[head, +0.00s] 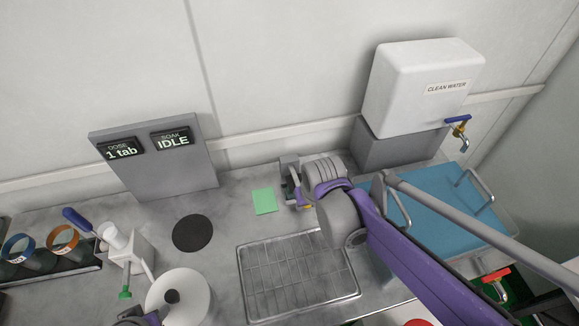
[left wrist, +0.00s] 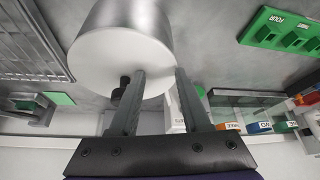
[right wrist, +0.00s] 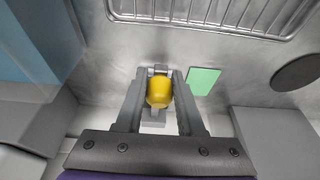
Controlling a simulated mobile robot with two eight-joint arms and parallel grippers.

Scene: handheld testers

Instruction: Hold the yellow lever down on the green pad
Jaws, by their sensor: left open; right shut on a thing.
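The yellow lever (right wrist: 158,92) shows in the right wrist view as a rounded yellow end on a small grey mount. My right gripper (right wrist: 159,76) is shut on it, one finger on each side. In the head view my right gripper (head: 296,192) and arm hide most of the lever and mount. The flat green pad (head: 265,201) lies on the counter just left of the gripper, apart from it; it also shows in the right wrist view (right wrist: 203,81). My left gripper (left wrist: 160,74) is open and empty, close to a white-ended metal cylinder (left wrist: 115,62).
A wire rack (head: 297,276) lies in front of the pad. A black disc (head: 192,233) and a grey display box (head: 155,160) are to the left. A blue tray (head: 450,205) and a clean water tank (head: 420,85) stand at right.

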